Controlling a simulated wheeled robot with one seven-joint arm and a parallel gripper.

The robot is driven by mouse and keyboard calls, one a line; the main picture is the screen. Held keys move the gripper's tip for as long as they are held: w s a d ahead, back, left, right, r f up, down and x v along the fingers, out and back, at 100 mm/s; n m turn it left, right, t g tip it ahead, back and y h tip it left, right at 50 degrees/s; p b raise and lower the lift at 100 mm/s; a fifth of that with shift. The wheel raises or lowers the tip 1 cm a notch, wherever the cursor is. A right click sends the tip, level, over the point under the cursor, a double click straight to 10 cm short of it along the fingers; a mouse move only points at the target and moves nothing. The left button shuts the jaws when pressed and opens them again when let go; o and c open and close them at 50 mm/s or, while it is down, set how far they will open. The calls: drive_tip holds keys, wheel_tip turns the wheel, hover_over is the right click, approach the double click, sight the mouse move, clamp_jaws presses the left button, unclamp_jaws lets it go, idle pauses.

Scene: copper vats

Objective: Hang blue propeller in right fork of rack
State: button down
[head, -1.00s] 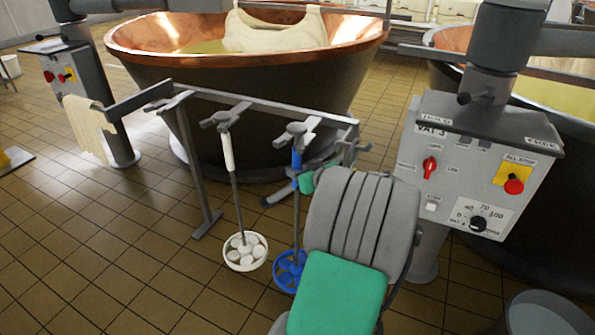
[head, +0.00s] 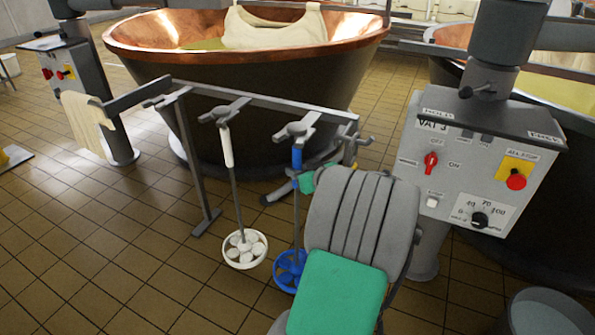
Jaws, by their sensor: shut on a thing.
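The blue propeller (head: 289,272) hangs upright, its blue wheel low and its shaft rising to a blue handle just under a fork (head: 298,131) on the right part of the grey rack (head: 262,103). I cannot tell whether its top rests in that fork. The white propeller (head: 244,250) hangs upright in the fork to its left. My gripper (head: 298,184) is shut on the blue propeller's shaft below the handle. My grey and green arm hides most of the gripper.
A copper vat (head: 240,100) stands close behind the rack. The VAT 3 control panel (head: 480,170) stands to the right of my arm. A cloth (head: 88,122) hangs at the rack's left end. A grey bucket (head: 545,315) is at bottom right.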

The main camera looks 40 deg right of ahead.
sight(298, 161)
drive_tip(key=shift+d, duration=0.15)
idle(0.5)
